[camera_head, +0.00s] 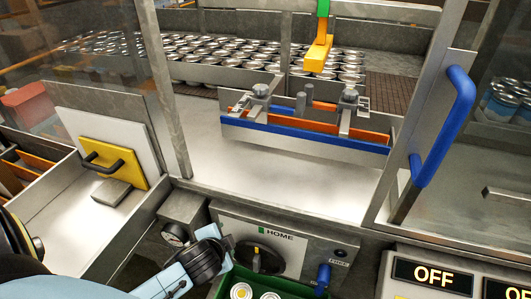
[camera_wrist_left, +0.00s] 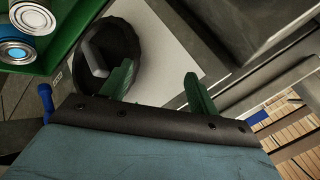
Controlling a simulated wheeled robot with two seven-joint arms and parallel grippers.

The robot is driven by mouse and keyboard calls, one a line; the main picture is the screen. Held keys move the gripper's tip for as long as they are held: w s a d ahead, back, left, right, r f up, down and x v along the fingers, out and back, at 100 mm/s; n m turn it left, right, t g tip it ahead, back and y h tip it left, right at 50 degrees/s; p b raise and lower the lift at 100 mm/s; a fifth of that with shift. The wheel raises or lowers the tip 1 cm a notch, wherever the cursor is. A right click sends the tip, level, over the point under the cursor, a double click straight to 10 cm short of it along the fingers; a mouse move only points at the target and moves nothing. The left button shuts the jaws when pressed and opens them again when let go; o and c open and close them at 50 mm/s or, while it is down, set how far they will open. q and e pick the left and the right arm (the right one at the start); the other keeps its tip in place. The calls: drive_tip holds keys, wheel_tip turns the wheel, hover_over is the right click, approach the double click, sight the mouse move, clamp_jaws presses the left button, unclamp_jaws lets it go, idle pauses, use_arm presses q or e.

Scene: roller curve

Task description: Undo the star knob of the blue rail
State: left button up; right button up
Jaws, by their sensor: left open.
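The blue rail (camera_head: 305,134) runs across the work area behind the open front, with orange rail pieces (camera_head: 320,123) behind it. Two grey knobs, a left knob (camera_head: 261,91) and a right knob (camera_head: 350,95), sit on metal brackets above the rails. I cannot tell which one belongs to the blue rail. My left gripper is open and empty in the left wrist view (camera_wrist_left: 160,72), with two green fingers apart. It is low in front of the machine, near the HOME panel and well away from the rails. My right gripper is not in view.
A black dial (camera_head: 260,257) is on the HOME panel; it also shows in the left wrist view (camera_wrist_left: 106,55). A green crate (camera_head: 221,286) with cans stands below. A blue-handled door frame (camera_head: 443,125) stands at right. A yellow plate with handle (camera_head: 118,165) leans at left.

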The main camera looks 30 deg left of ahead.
use_arm(q)
drive_tip(key=w+a+r+m+t+y, duration=0.1)
drive_tip(key=w+a+r+m+t, duration=0.15)
drive_tip(key=r, duration=0.55)
drive_tip(key=m+t+h+p, duration=0.2)
drive_tip(key=m+t+h, duration=0.6)
drive_tip(key=m, duration=2.1)
approach(265, 84)
drive_tip(key=shift+g+h, duration=0.4)
drive_tip(key=shift+g, duration=0.05)
drive_tip(key=x, duration=0.9)
drive_tip(key=shift+w+a+f, duration=0.1)
drive_tip(key=shift+a+f, duration=0.05)
drive_tip(key=shift+a, duration=0.1)
drive_tip(key=shift+w+d, duration=0.15)
drive_tip(key=shift+w, duration=0.4)
drive_tip(key=shift+c, duration=0.2)
drive_tip(key=c, duration=0.9)
